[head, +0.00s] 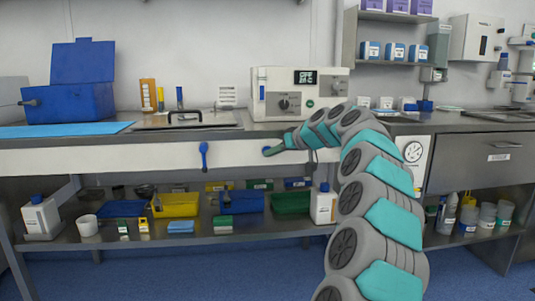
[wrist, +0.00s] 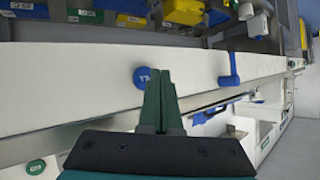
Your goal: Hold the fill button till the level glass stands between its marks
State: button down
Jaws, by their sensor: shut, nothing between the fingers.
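My gripper (head: 272,151) is shut and empty, reaching to the white front panel under the counter. In the wrist view its green fingers (wrist: 157,82) are together beside a round blue button (wrist: 144,77). The button's label is partly hidden, and I cannot tell whether a fingertip touches it. The blue button (head: 266,149) also shows small at the fingertips in the head view. A white machine (head: 325,90) with a display, a dark knob and a green button (head: 310,103) stands on the counter above. A narrow upright strip (head: 262,88) at its left may be the level glass; its level is unreadable.
A blue lever (head: 204,152) hangs on the panel to the left, and it also shows in the wrist view (wrist: 230,72). A shelf (head: 150,238) below holds trays and bottles. A blue box (head: 72,102) stands at the left. A round gauge (head: 413,152) is at right.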

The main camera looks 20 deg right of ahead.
jog(key=s+b, duration=0.1)
jog(key=s, duration=0.1)
jog(key=s+a+b, duration=0.1)
jog(key=s, duration=0.1)
jog(key=shift+s+a+b, duration=0.15)
jog(key=shift+s+b, duration=0.1)
jog(key=shift+b, duration=0.15)
jog(key=s+a+f+g+p, duration=0.1)
jog(key=s+a+f+g, duration=0.15)
jog(key=s+a, duration=0.45)
jog(key=s+a+f+n+g+p, duration=0.1)
jog(key=s+a+f+g, duration=0.1)
jog(key=s+a+f, duration=0.45)
jog(key=s+a+f+g+p, duration=0.1)
jog(key=s+a+g, duration=0.1)
jog(key=s+a, duration=0.5)
jog(key=s+f+m+g+h, duration=0.1)
jog(key=s+f+g, duration=0.1)
jog(key=s+f, duration=0.3)
jog(key=s+f+g+h+p, duration=0.1)
jog(key=s+f, duration=0.4)
jog(key=s, duration=0.9)
jog(key=s+f+m+g+h+p, duration=0.1)
jog(key=s+f, duration=0.4)
jog(key=s, duration=0.5)
jog(key=g+h, duration=0.1)
jog(key=g, duration=0.1)
jog(key=shift+f+m+g+h, duration=0.15)
jog(key=shift+m+g+h, duration=0.15)
jog(key=shift+g, duration=0.05)
